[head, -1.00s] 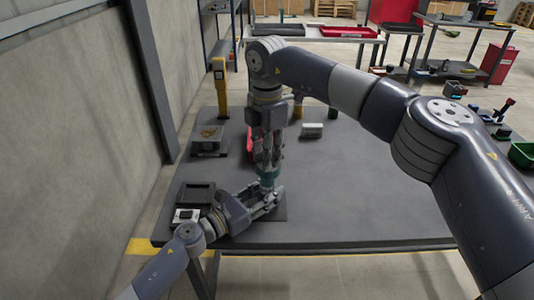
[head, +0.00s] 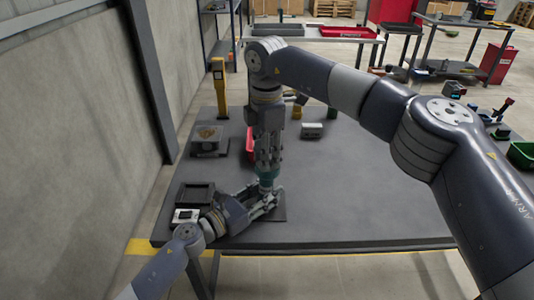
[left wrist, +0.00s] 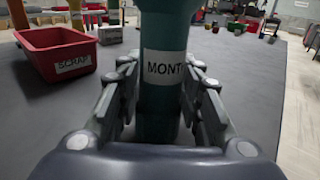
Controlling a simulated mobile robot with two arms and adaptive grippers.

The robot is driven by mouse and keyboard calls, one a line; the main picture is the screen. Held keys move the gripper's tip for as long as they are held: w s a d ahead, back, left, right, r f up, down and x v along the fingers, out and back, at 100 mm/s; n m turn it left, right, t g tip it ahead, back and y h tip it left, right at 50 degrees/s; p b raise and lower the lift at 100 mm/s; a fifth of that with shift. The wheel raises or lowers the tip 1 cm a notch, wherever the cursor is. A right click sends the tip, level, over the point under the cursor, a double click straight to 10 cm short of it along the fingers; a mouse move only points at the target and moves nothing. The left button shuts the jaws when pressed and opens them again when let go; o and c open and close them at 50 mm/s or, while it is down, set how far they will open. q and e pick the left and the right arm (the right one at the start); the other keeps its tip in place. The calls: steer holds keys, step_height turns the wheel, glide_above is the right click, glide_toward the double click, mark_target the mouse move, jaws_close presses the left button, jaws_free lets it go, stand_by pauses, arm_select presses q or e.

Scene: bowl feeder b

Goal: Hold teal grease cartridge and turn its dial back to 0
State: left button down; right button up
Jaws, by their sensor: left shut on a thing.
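The teal grease cartridge (head: 267,183) stands upright near the front of the table. In the left wrist view the cartridge (left wrist: 165,95) fills the middle and carries a white label reading "MONT". My left gripper (head: 268,204) is shut around its lower body; its fingers (left wrist: 163,110) lie on both sides of it. My right gripper (head: 267,167) points straight down at the cartridge's top, with its fingertips at or around the upper end. The dial and its marks are hidden, and whether the right fingers grip cannot be told.
A red bin (left wrist: 55,57) labelled "SCRAP" stands behind the cartridge, partly hidden by my right arm in the head view. A grey-white box (head: 312,130) is farther back. A black tray (head: 195,195) and a small white device (head: 186,215) lie left.

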arm_select(q)
steer(key=shift+w+a, duration=0.1)
steer(key=shift+a, duration=0.05)
arm_select(e)
steer(key=shift+o, duration=1.2)
steer(key=shift+r, duration=0.1)
step_height(320, 180, up, 12)
arm_select(q)
steer(key=c, duration=1)
jaws_free()
